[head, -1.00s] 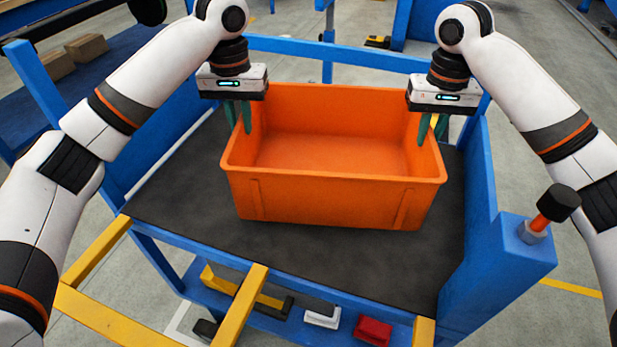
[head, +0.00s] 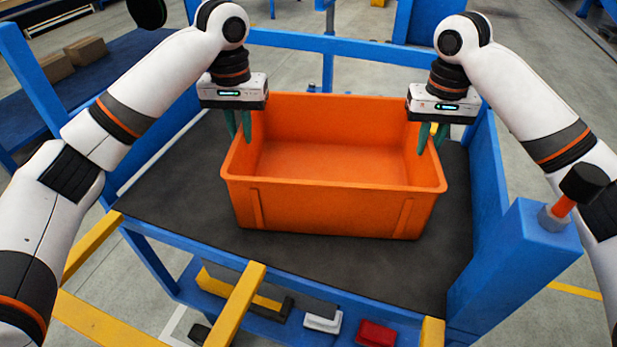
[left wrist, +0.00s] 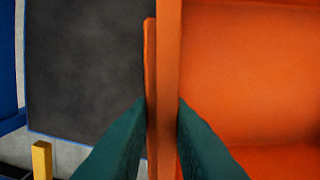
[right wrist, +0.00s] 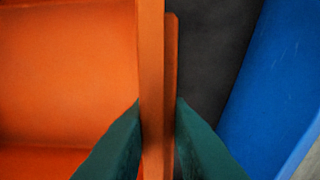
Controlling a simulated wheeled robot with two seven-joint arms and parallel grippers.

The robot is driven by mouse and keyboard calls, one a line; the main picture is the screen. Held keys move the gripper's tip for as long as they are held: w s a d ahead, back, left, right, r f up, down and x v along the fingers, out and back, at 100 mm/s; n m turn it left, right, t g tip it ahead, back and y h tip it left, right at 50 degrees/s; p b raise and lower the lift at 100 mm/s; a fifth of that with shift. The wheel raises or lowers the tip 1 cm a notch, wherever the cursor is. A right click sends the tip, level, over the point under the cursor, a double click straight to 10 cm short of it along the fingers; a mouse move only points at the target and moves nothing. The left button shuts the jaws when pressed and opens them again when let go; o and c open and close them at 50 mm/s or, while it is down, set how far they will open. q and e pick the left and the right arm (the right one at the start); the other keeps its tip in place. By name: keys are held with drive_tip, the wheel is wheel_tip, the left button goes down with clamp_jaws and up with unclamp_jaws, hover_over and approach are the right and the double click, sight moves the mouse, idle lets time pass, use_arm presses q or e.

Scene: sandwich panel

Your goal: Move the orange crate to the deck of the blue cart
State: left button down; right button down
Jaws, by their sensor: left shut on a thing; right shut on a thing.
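The orange crate (head: 330,210) is upright and empty, over the dark deck (head: 165,190) of the blue cart (head: 500,270) in the head view. My left gripper (head: 239,136) is shut on its left wall, and my right gripper (head: 431,145) is shut on its right wall. The left wrist view shows green fingers on both sides of the crate's rim (left wrist: 168,60). The right wrist view shows the same at the other rim (right wrist: 151,60). I cannot tell whether the crate's underside touches the deck; its base hides the deck beneath.
A blue rail (head: 350,48) runs behind the deck, and a blue post with a black-topped orange knob (head: 575,195) stands at the right. Yellow bars (head: 235,305) are at the front. Bare deck shows left and front of the crate. Brown boxes (head: 85,50) sit on another blue surface at upper left.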

use_arm(q)
drive_tip(key=shift+a+f, duration=0.15)
drive_tip(key=shift+f, duration=0.3)
use_arm(e)
drive_tip(key=shift+d+f, duration=0.15)
drive_tip(key=shift+f, duration=0.3)
use_arm(q)
drive_tip(key=c, duration=1.3)
unclamp_jaws()
drive_tip(key=shift+r, duration=0.1)
drive_tip(key=shift+c, duration=0.2)
use_arm(e)
drive_tip(key=c, duration=1.3)
unclamp_jaws()
drive_tip(key=shift+c, duration=0.2)
drive_tip(key=shift+r, duration=0.15)
use_arm(q)
wheel_tip(320, 180, up, 12)
use_arm(e)
wheel_tip(320, 180, up, 12)
